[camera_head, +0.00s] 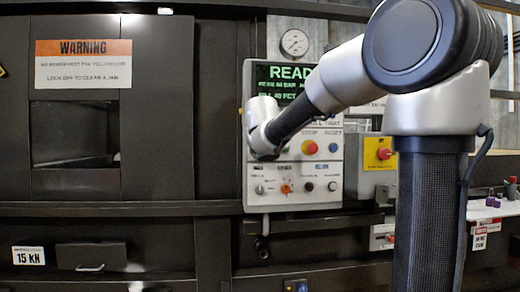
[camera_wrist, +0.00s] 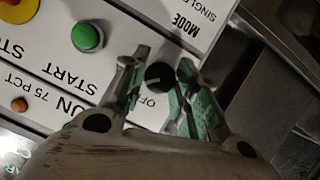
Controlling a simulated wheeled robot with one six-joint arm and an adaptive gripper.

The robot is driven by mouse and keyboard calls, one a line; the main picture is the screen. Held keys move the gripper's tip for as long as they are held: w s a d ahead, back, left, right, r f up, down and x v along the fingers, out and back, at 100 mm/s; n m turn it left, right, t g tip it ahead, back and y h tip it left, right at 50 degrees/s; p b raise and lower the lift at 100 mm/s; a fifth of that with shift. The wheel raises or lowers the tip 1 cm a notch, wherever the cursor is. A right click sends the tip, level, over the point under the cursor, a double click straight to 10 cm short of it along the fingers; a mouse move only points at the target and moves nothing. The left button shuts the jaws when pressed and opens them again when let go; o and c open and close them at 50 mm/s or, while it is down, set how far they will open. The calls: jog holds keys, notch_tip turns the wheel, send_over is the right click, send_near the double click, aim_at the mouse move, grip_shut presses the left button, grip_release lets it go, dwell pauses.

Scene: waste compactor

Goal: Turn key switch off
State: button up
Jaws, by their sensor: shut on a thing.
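The key switch (camera_wrist: 159,77) shows in the wrist view as a small round black part with a pale line across it. It stands on the white control panel, with an OFF label beside it. My gripper (camera_wrist: 156,70) has one finger on each side of the switch and is shut on it. In the head view my arm reaches to the left side of the control panel (camera_head: 335,197). My wrist covers the switch there, and the fingertips are hidden. The exact angle of the key is hard to tell.
In the wrist view, a green START button (camera_wrist: 88,37) and part of a red-and-yellow stop button (camera_wrist: 18,8) lie left of my fingers.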

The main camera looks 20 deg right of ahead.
jog(key=shift+a+n+h, duration=0.1)
jog(key=shift+n+h, duration=0.95)
jog(key=shift+n, duration=0.6)
jog(key=shift+a+n+h, duration=0.1)
jog(key=shift+n+h, duration=0.95)
jog(key=shift+n, duration=0.6)
jog(key=o, duration=1)
jog(key=shift+f, duration=0.1)
jog(key=v, duration=1.2)
